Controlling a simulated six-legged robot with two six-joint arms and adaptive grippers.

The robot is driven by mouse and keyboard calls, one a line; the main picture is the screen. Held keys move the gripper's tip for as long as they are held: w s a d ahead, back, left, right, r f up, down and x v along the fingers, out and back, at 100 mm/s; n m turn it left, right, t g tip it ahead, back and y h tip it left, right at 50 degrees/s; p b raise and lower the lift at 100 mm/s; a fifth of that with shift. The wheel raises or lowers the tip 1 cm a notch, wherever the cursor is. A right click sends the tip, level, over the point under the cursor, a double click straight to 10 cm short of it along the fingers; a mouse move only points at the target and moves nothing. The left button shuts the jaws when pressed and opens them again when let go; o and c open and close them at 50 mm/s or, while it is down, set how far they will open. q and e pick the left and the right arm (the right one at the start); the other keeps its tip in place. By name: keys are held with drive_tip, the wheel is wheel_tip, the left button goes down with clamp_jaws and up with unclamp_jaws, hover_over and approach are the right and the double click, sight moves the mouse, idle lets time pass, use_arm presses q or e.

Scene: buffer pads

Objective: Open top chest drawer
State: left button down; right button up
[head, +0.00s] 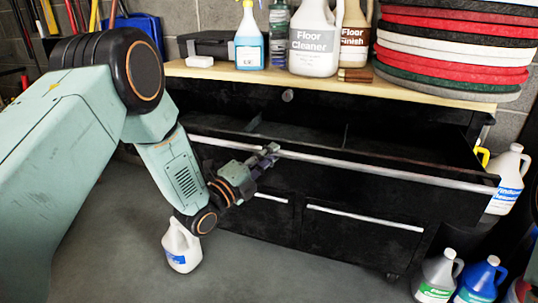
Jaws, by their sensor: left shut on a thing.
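The black chest (300,105) with a wooden top stands ahead. Its top drawer (400,181) is pulled out, and its inside with dividers shows and looks empty. A long silver handle (345,164) runs along the drawer's front edge. My left gripper (268,154) is shut on this handle, left of its middle. The fingertips are small and partly dark against the drawer. My right gripper is not in view.
Bottles, including a floor cleaner jug (314,42), and a stack of buffer pads (455,45) stand on the wooden top. Jugs stand on the floor right of the chest, and a white jug (181,247) stands below my left arm.

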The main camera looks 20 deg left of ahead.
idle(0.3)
use_arm(q)
drive_tip(key=c, duration=1.3)
unclamp_jaws()
drive_tip(key=shift+s+a, duration=0.1)
drive_tip(key=v, duration=1.1)
drive_tip(key=shift+s+a, duration=0.15)
drive_tip(key=shift+s, duration=0.25)
drive_tip(key=shift+f, duration=0.1)
